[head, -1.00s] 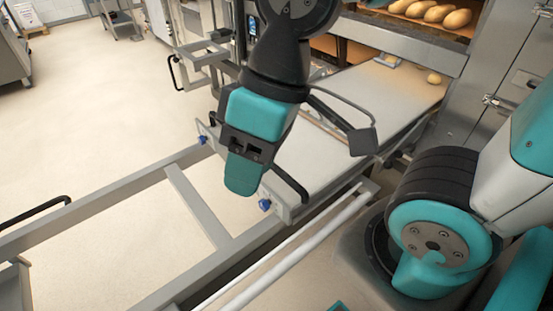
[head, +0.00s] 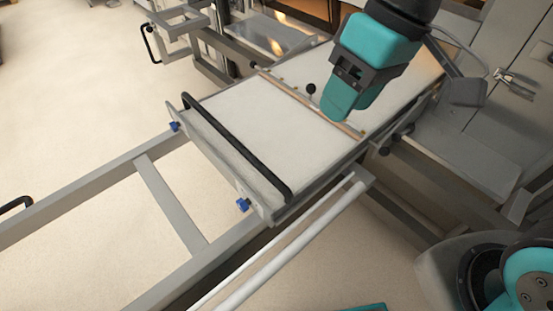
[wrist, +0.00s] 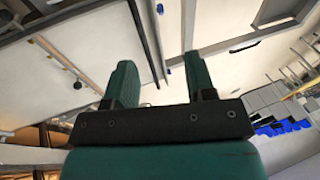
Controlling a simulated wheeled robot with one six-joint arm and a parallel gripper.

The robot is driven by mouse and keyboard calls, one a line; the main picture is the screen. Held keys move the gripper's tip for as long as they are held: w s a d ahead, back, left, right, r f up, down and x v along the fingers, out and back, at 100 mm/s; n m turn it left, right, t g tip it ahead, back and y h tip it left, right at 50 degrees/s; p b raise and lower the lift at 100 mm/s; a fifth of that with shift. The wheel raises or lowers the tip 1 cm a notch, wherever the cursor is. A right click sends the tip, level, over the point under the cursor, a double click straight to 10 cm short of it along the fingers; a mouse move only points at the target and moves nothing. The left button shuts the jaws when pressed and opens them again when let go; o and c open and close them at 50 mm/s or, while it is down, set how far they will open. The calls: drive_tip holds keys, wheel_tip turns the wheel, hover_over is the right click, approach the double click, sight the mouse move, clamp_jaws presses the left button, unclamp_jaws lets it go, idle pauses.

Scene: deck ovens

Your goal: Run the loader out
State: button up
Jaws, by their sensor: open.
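The loader (head: 250,118) is a long flat pale belt in a grey metal frame, lying from the oven side toward the lower left in the head view. A black bar handle (head: 235,145) runs across its near end, with blue knobs (head: 243,205) on the frame. My gripper (head: 347,108) is above the belt, on the far side of the handle and apart from it. In the wrist view its two teal fingers (wrist: 155,80) are spread with nothing between them. The belt also shows at the upper left of the wrist view (wrist: 60,60).
Grey rails (head: 170,200) stretch to the lower left under the loader's near end. White bars (head: 290,245) run along its right side. A steel cabinet (head: 500,110) stands at the right.

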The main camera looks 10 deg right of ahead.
drive_tip(key=w+a+f+b, duration=0.35)
drive_tip(key=w+f, duration=0.25)
drive_tip(key=w, duration=0.3)
drive_tip(key=h+b, duration=0.2)
approach(260, 163)
drive_tip(key=shift+g, duration=0.4)
drive_tip(key=f, duration=0.3)
drive_tip(key=a+f, duration=0.1)
drive_tip(key=f, duration=0.2)
drive_tip(key=f+b, duration=0.1)
drive_tip(key=f, duration=0.2)
drive_tip(key=shift+a+f, duration=0.2)
drive_tip(key=shift+f, duration=0.1)
clamp_jaws()
